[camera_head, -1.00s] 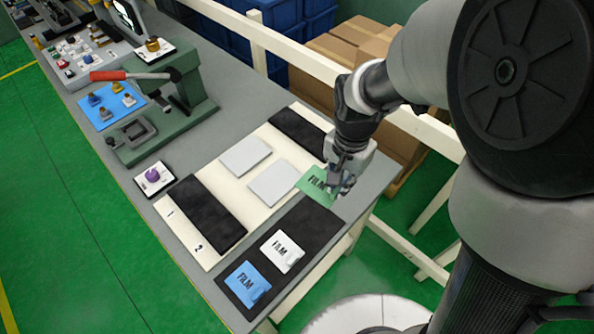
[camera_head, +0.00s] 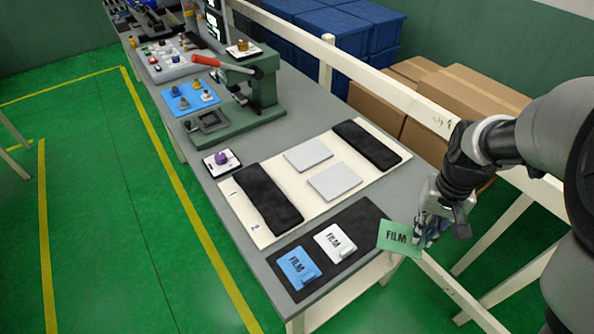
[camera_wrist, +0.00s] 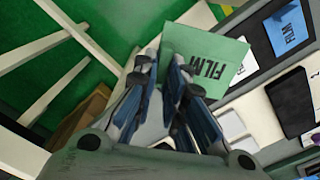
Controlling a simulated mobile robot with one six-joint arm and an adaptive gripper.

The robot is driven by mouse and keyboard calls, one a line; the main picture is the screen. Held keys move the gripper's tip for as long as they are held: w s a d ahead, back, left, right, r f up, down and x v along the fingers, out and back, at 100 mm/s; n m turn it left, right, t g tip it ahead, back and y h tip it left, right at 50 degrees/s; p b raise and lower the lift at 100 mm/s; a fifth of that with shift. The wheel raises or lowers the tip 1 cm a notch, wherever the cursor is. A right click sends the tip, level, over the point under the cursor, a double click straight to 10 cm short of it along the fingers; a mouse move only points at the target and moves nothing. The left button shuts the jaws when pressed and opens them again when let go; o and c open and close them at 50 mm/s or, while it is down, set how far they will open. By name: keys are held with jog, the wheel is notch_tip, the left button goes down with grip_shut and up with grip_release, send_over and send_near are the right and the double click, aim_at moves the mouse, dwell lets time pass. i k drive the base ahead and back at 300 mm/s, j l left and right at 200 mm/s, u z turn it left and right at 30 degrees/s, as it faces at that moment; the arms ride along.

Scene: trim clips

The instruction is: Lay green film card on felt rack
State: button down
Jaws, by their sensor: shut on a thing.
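My gripper (camera_head: 432,228) is shut on the green film card (camera_head: 398,238), gripping it by one edge. The card, marked FILM, is held in the air near the right end of the dark felt rack (camera_head: 362,218), overlapping the table's right edge in the head view. In the wrist view the green card (camera_wrist: 205,52) extends beyond the fingertips (camera_wrist: 166,72). On the rack lie a blue film card (camera_head: 297,266) and a white film card (camera_head: 335,243); the rack's right part is bare. The height of the card above the table is hard to tell.
A cream board (camera_head: 250,225) with two black pads (camera_head: 268,198) and two grey plates (camera_head: 335,181) lies behind the rack. A green press (camera_head: 240,110) stands further back. A white rail (camera_head: 420,110) and cardboard boxes (camera_head: 470,95) flank the table's right side.

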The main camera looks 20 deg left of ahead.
aim_at(308, 153)
jog(key=k+j+z, duration=0.1)
jog(key=j, duration=0.35)
jog(key=k+j, duration=0.1)
jog(key=j, duration=0.3)
jog(key=k+j+z, duration=0.15)
jog(key=j, duration=0.3)
jog(key=k+j, duration=0.1)
jog(key=j, duration=0.35)
jog(key=k+j+z, duration=0.15)
jog(key=j, duration=0.25)
jog(key=i+j, duration=0.25)
jog(key=i+j+z, duration=0.1)
jog(key=i+j, duration=0.15)
jog(key=j, duration=0.2)
jog(key=i+j, duration=0.2)
jog(key=j, duration=0.15)
jog(key=i+j+z, duration=0.15)
jog(key=i+j, duration=0.3)
jog(key=j, duration=0.3)
